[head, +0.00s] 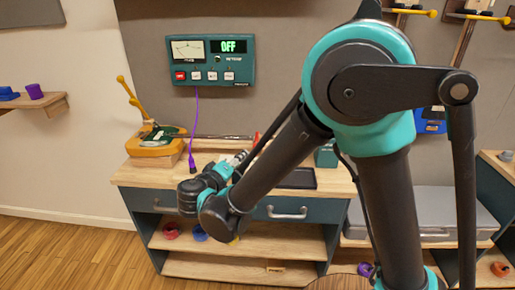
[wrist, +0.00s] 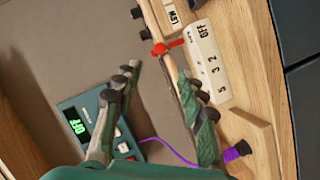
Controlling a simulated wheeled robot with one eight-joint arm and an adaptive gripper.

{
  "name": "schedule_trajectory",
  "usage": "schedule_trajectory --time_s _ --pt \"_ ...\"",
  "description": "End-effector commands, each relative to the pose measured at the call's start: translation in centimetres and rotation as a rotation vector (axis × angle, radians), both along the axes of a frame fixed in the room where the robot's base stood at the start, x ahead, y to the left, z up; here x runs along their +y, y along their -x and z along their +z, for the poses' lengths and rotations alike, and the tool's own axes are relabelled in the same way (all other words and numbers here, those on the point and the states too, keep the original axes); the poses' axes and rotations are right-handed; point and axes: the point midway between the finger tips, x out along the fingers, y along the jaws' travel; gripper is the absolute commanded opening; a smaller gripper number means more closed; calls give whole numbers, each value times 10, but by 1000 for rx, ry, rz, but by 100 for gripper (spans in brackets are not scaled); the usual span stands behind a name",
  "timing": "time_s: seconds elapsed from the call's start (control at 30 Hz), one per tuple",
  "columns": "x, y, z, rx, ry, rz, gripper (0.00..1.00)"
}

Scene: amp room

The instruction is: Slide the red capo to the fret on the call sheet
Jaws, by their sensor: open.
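The red capo (wrist: 168,46) sits at the upper end of a thin brown neck (wrist: 172,72) in the wrist view, beside the OFF mark of a white strip (wrist: 208,62). The strip also carries 2, 3 and 5. My gripper (wrist: 158,72) is open, its fingers either side of the neck's line in the picture, with the capo beyond the tips. I see no contact with the capo. In the head view my gripper (head: 238,158) is over the bench, partly hidden by my arm. A small red piece (head: 257,137) shows behind it. No call sheet is clearly identifiable.
A teal meter panel (head: 211,60) on the wall reads OFF, with a purple cable (head: 195,125) hanging to the bench (head: 140,176). A dark tray (head: 297,179) lies to the right of my gripper.

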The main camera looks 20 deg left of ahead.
Motion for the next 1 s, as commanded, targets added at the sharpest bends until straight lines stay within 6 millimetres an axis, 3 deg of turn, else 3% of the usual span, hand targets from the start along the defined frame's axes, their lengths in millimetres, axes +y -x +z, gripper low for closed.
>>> schedule_trajectory --time_s 0.2,0.6,0.8,1.0 --pt "-5 -45 -10 0 0 -5 41" --pt "-12 -116 -25 1 0 -4 41" --pt "-14 -134 -29 2 0 -2 41" --pt "-14 -138 -30 1 0 0 41"
